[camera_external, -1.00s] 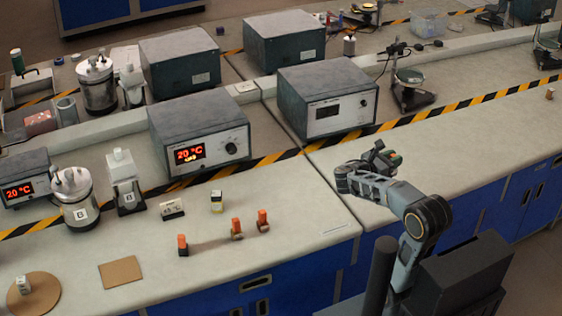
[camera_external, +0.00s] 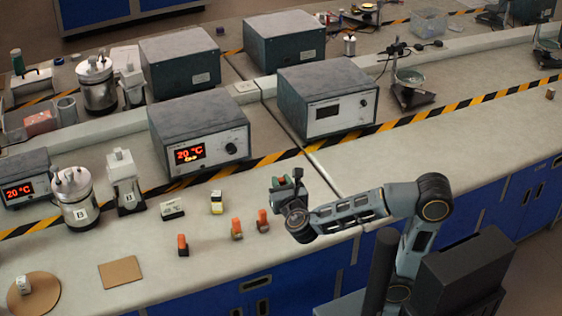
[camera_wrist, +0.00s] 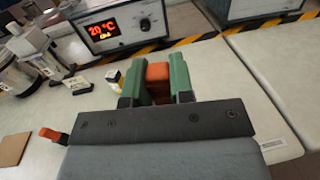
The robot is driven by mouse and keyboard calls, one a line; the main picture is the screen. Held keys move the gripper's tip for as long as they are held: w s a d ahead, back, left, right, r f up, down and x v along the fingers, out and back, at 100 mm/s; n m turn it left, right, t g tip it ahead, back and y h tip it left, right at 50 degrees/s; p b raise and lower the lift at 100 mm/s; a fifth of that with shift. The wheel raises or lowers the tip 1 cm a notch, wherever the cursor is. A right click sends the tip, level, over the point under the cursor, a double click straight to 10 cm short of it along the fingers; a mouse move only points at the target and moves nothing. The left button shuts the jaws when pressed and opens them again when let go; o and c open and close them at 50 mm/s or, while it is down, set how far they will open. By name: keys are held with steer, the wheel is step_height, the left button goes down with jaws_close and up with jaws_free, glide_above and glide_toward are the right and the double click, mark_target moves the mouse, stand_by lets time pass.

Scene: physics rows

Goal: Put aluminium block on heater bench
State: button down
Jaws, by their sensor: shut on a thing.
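My gripper (camera_external: 286,186) has green fingers and is above the near bench, right of the orange-topped pieces. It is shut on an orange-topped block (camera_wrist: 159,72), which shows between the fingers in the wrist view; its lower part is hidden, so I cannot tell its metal. A grey box with a lit 20 °C display (camera_external: 199,116) stands at the back of this bench, also in the wrist view (camera_wrist: 112,29). No thing is clearly labelled heater bench. The bench top (camera_external: 240,265) is pale, and the held block appears clear of it.
Three orange-topped pieces (camera_external: 236,228) stand left of my gripper. A yellow-and-white piece (camera_external: 216,203) and a small white meter (camera_external: 172,208) are behind. Lidded metal vessels marked B (camera_external: 79,207) stand left. A brown square mat (camera_external: 120,272) and round board (camera_external: 45,294) lie front left.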

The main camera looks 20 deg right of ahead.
steer(key=s+a+f+n+g+y, duration=0.1)
steer(key=s+a+n+y, duration=0.45)
steer(key=a+y, duration=0.45)
steer(key=shift+n+h, duration=0.25)
steer(key=shift+h, duration=0.05)
steer(key=w+a+f+b, duration=0.3)
steer(key=w+a+f, duration=0.7)
steer(key=shift+w+a+f, duration=0.25)
steer(key=shift+a, duration=0.15)
steer(key=shift+f+b, duration=0.3)
steer(key=shift+f, duration=1.2)
steer(key=shift+f, duration=0.15)
steer(key=shift+f, duration=0.1)
steer(key=c, duration=1)
jaws_free()
